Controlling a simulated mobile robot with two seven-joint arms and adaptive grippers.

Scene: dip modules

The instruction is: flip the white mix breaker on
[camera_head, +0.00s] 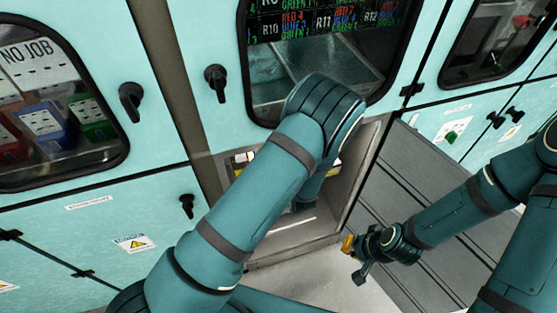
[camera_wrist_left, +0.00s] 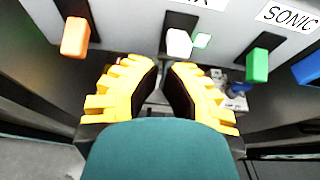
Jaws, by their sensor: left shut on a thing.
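The white breaker toggle (camera_wrist_left: 179,43) sits on a grey panel at the upper middle of the left wrist view. The label above it is cut off. My right gripper (camera_head: 355,258) hangs over the floor at the lower right of the head view, away from the cabinet. Its fingers are too small to judge.
An orange toggle (camera_wrist_left: 75,37) is left of the white one, and green (camera_wrist_left: 257,66) and blue (camera_wrist_left: 307,69) toggles are to the right. A small lit green piece (camera_wrist_left: 202,40) is close beside the white toggle. Cabinet walls surround my left arm.

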